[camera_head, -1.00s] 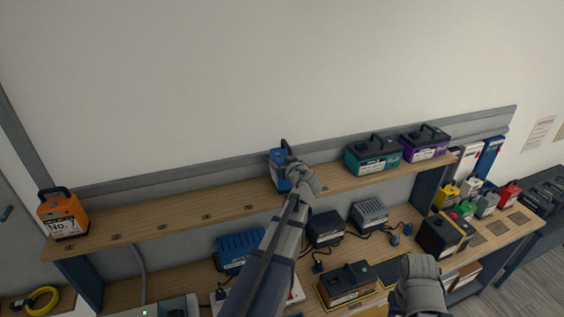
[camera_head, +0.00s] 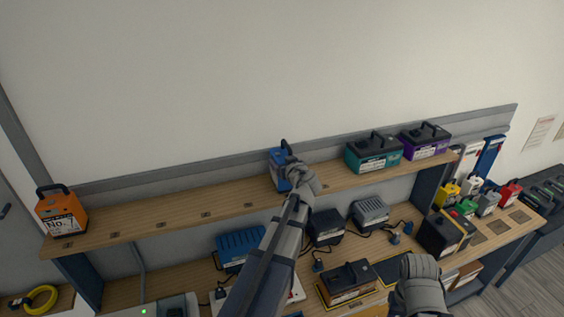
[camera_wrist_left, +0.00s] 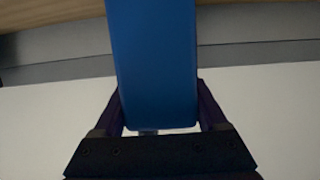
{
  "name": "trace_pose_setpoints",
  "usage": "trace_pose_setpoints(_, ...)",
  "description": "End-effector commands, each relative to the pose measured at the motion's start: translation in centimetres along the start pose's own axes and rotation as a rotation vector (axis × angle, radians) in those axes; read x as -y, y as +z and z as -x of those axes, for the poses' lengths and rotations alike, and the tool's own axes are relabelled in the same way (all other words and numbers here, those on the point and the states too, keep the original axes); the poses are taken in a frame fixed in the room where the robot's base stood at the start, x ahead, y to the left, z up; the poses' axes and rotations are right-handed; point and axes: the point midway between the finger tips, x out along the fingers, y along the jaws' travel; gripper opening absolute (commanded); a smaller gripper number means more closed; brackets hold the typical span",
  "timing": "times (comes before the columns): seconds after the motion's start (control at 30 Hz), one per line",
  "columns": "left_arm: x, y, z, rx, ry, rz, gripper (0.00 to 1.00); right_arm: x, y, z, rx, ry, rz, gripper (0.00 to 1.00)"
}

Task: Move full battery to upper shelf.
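A blue battery (camera_head: 278,172) with a black handle stands upright at the middle of the upper shelf (camera_head: 160,217). I cannot tell whether its base rests on the shelf or hovers just above. My left gripper (camera_head: 292,170) is at the battery's near right side. In the left wrist view the blue battery (camera_wrist_left: 155,70) fills the space between the two fingers, which lie against its sides. My right gripper (camera_head: 420,268) is above the workbench at the lower right, and its fingertips are hidden.
The upper shelf also holds an orange battery (camera_head: 61,214) at left, and teal (camera_head: 374,155) and purple (camera_head: 425,143) batteries at right. Free shelf room lies between orange and blue. Below, the workbench carries a black-topped battery (camera_head: 346,281), chargers (camera_head: 325,228) and cables.

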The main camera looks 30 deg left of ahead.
Motion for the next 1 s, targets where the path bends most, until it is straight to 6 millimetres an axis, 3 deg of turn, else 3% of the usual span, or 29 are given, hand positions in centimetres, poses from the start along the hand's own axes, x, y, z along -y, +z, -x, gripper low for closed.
trace_pose_setpoints(0.23,0.0,-0.1,0.0,-0.001,0.0,-0.001,1.0,0.0,0.0,0.0,0.0,0.0,0.0,0.5)
trace_pose_setpoints(0.57,0.0,0.0,0.4,0.002,0.0,0.001,1.0,0.0,0.0,0.1,0.0,0.0,-0.001,0.5)
trace_pose_setpoints(0.77,0.1,-0.1,2.6,0.0,0.002,0.0,1.0,-0.1,0.1,0.9,0.0,0.0,0.0,0.5)
trace_pose_setpoints(1.0,0.1,-0.2,6.5,0.001,0.002,-0.001,1.0,-0.2,0.1,2.1,0.0,0.0,0.001,0.5)
